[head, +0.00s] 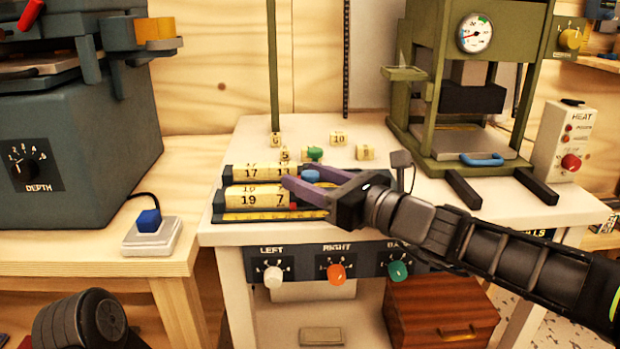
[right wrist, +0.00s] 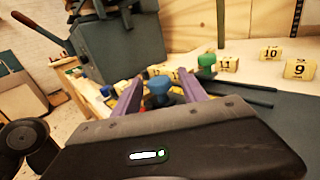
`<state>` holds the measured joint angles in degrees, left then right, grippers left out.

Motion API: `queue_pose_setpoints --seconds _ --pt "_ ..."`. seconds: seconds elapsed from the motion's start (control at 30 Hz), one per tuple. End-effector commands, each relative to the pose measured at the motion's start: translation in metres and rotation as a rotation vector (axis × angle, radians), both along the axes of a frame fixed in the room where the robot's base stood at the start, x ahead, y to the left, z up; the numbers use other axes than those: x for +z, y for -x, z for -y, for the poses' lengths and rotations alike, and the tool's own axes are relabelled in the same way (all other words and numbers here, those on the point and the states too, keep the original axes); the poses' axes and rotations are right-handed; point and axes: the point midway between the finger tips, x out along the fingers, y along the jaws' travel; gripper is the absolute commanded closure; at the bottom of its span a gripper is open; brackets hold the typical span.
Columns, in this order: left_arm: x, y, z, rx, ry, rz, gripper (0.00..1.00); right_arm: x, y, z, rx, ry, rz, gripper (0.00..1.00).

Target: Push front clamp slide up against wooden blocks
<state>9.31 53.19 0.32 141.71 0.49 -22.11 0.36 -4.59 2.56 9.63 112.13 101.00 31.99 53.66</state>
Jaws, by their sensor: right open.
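A dark clamp fixture (head: 218,212) on the white table holds yellow numbered wooden blocks (head: 257,197) in rows, marked 17, 19 and 7 among others. A blue knob (head: 310,176) stands at its right side, and a green knob (head: 315,154) is farther back. My right gripper (head: 296,176) is open, its purple fingers reaching left over the fixture's right end. In the right wrist view the blue knob (right wrist: 158,87) shows between the open fingers (right wrist: 160,84), and the green knob (right wrist: 206,62) is beyond them. I cannot tell whether the fingers touch the blue knob. The slide under it is mostly hidden.
Loose numbered blocks (head: 339,138) lie behind the fixture. A green press with a gauge (head: 474,33) stands at the back right, beside a HEAT box (head: 566,140). A large grey machine (head: 70,130) stands left. Knobs line the table front (head: 337,273).

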Motion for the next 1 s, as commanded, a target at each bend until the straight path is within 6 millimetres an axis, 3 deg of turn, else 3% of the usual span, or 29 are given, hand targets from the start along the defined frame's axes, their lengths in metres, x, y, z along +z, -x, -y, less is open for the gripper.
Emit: queue_pose_setpoints --seconds 0.27,0.7,1.0 --pt "0.001 0.000 0.000 0.000 0.000 0.000 0.56 0.001 0.002 0.003 -0.001 0.000 0.000 0.50" --pt "0.018 0.003 0.000 -0.004 0.001 -0.007 0.56 0.002 0.044 0.051 -0.003 0.001 0.001 0.50" --pt "0.020 0.003 -0.001 -0.005 0.002 -0.010 0.56 -0.001 0.052 0.059 0.000 -0.001 -0.001 0.50"
